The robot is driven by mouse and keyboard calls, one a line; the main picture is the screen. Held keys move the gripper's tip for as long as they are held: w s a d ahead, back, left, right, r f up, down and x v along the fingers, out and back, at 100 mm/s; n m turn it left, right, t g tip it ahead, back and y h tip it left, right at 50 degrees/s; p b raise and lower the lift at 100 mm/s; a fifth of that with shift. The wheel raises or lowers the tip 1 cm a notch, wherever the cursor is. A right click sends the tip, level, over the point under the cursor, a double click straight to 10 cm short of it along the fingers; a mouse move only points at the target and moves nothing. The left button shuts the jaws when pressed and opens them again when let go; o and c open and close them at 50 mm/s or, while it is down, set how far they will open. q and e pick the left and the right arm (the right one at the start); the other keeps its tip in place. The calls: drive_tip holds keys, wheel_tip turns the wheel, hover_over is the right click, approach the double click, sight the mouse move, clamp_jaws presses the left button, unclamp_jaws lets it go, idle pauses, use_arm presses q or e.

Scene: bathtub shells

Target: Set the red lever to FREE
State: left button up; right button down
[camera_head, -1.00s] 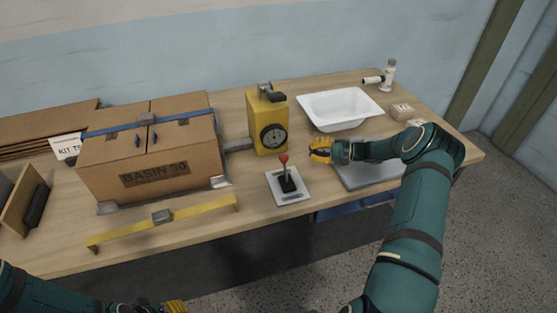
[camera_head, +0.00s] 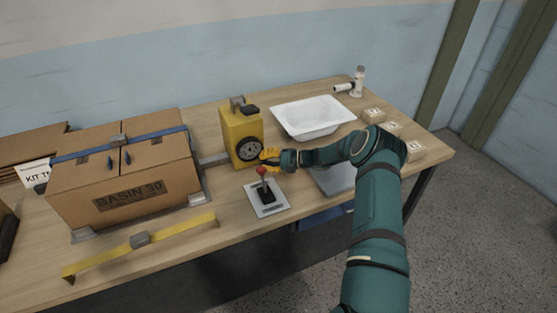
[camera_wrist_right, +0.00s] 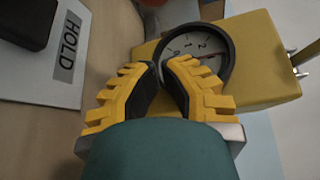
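The red-knobbed lever (camera_head: 262,171) stands on a pale plate (camera_head: 281,207) near the table's front edge. Its black base sits mid-plate. My right gripper (camera_head: 268,157) is just behind the red knob, close to it; I cannot tell if they touch. In the right wrist view, its yellow fingers (camera_wrist_right: 162,69) come together at the tips with nothing between them. No FREE marking is readable. My left gripper is out of view.
A yellow dial unit (camera_head: 241,125) stands right behind my right gripper. A BASIN 30 carton (camera_head: 150,190) and a yellow bar (camera_head: 180,230) are to the left. A white basin (camera_head: 312,133), a grey slab (camera_head: 335,180) and small boxes (camera_head: 374,115) are to the right.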

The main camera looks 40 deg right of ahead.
sight(263, 178)
drive_tip(key=shift+w+a, duration=0.15)
drive_tip(key=shift+a, duration=0.4)
drive_tip(key=shift+s+a+r+p, duration=0.2)
drive_tip(key=shift+s+a, duration=0.05)
drive_tip(key=shift+s, duration=0.4)
drive_tip(key=shift+s+a+r+p, duration=0.15)
drive_tip(key=shift+s+a+p, duration=0.1)
drive_tip(key=shift+s, duration=0.35)
drive_tip(key=shift+s+a, duration=0.2)
drive_tip(key=shift+s, duration=0.1)
drive_tip(key=shift+s, duration=0.1)
drive_tip(key=shift+s+r+n+b, duration=0.15)
drive_tip(key=shift+r+n+b, duration=0.05)
drive_tip(key=shift+n+b, duration=0.15)
